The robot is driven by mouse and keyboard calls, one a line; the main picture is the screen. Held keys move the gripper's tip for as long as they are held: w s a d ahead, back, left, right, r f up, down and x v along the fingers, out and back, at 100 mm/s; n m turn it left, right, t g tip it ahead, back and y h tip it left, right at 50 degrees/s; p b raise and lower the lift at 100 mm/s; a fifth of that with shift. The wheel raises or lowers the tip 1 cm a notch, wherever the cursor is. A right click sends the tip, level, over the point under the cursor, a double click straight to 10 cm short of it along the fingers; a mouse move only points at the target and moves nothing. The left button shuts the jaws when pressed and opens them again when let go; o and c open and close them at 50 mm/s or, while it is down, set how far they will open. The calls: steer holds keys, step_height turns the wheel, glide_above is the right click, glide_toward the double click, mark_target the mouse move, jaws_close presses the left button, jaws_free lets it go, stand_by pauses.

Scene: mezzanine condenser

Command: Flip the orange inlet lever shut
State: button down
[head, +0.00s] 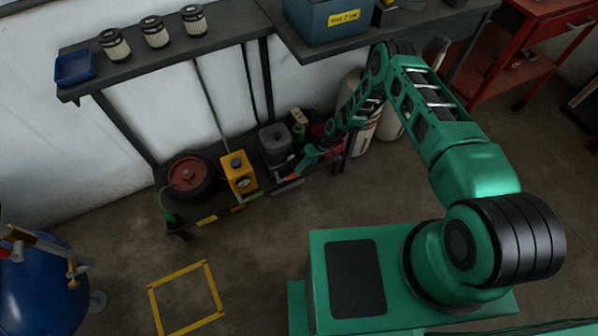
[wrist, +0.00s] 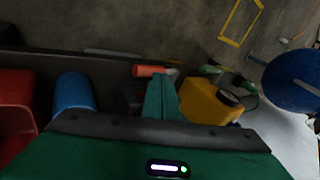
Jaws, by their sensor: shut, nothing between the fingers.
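The orange lever (wrist: 148,71) shows in the wrist view as a short orange grip with a grey end at its right, just beyond my fingertips. In the head view an orange bar (head: 287,186) lies at the front edge of the low shelf; it looks like the same lever. My gripper (wrist: 161,82) is shut and empty, its fingers together close to the grey end; I cannot tell if they touch it. In the head view my gripper (head: 292,175) reaches down to the shelf front. The lever's valve body is mostly hidden by the gripper.
The low shelf holds a red reel (head: 188,173), a yellow box (head: 238,173) and a dark grey unit (head: 275,141). The yellow box (wrist: 205,102) is right of my fingers in the wrist view; a blue cylinder (wrist: 75,92) is left. Open floor lies in front.

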steer(key=w+d+r, duration=0.3)
steer(key=d, duration=0.5)
steer(key=shift+d+r, duration=0.15)
steer(key=shift+d, duration=0.1)
steer(key=shift+s, duration=0.1)
